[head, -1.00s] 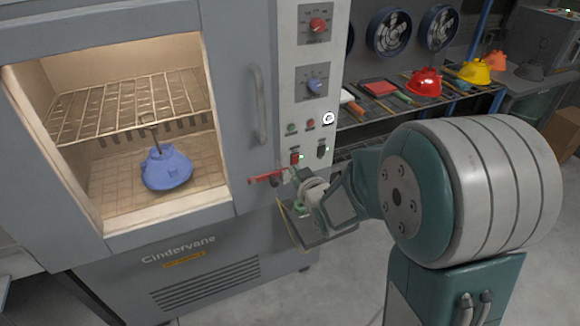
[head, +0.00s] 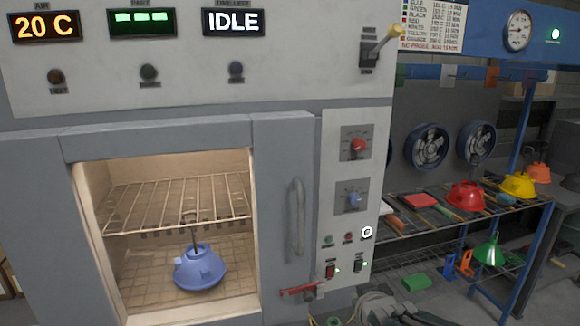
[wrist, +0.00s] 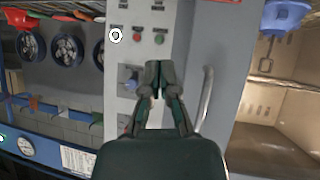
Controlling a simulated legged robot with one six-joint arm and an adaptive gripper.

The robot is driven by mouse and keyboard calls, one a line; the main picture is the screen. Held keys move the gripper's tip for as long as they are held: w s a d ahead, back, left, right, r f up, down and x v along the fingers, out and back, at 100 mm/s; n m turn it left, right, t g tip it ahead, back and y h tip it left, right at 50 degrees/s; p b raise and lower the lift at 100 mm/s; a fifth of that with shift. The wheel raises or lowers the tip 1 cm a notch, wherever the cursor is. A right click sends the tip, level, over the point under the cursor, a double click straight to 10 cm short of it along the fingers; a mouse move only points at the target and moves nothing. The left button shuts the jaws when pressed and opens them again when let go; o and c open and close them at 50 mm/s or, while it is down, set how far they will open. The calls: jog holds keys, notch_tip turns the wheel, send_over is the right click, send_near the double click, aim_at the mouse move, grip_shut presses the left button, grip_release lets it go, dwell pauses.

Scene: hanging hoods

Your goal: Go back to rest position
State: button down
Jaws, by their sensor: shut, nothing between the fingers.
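My gripper (wrist: 157,68) is shut and empty in the wrist view, in front of the oven's control panel (wrist: 143,55), which appears upside down there. In the head view only a part of my arm shows at the bottom edge, below the panel (head: 349,205); the fingertips are not clear there. A blue hood (head: 200,267) sits inside the lit oven chamber, below the wire rack (head: 175,200). It also shows in the wrist view (wrist: 287,15) at the top right.
The oven's vertical handle (head: 297,230) and red latch lever (head: 300,290) stand close to my arm. A shelf at the right holds a red hood (head: 466,196) and a yellow hood (head: 518,185). A green hood (head: 489,250) is below. The displays read 20 C and IDLE.

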jog(key=s+r+m+g, duration=0.1)
jog(key=s+g, duration=0.2)
jog(key=s, duration=0.7)
jog(key=s+d+r+m+g, duration=0.1)
jog(key=s+r+g, duration=0.1)
jog(key=s, duration=0.9)
jog(key=shift+r+m+g, duration=0.2)
jog(key=shift+m+g, duration=0.1)
jog(key=shift+g, duration=0.1)
